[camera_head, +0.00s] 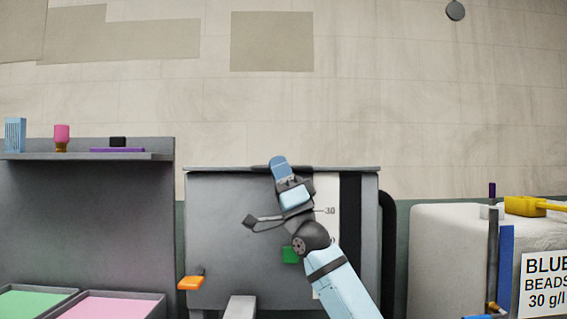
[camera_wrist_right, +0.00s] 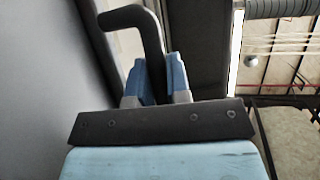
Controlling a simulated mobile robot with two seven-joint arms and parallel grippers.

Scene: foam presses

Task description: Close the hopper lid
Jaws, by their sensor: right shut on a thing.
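The hopper (camera_head: 230,205) is a grey box in the middle of the head view, with a level and a scale strip on its front. Its lid (camera_head: 345,169) shows as a thin dark edge, roughly level along the top; any gap beneath it cannot be made out. My right gripper (camera_head: 279,167) reaches up to this edge. In the right wrist view, my right gripper's blue fingers (camera_wrist_right: 158,82) are shut on a dark bent handle (camera_wrist_right: 145,30), beside a grey surface. My left gripper is not in view.
A grey shelf (camera_head: 85,156) with small items stands at left, above green and pink trays (camera_head: 110,308). An orange handle (camera_head: 190,283) and green button (camera_head: 290,254) sit on the hopper front. A white sack (camera_head: 440,250) stands at right.

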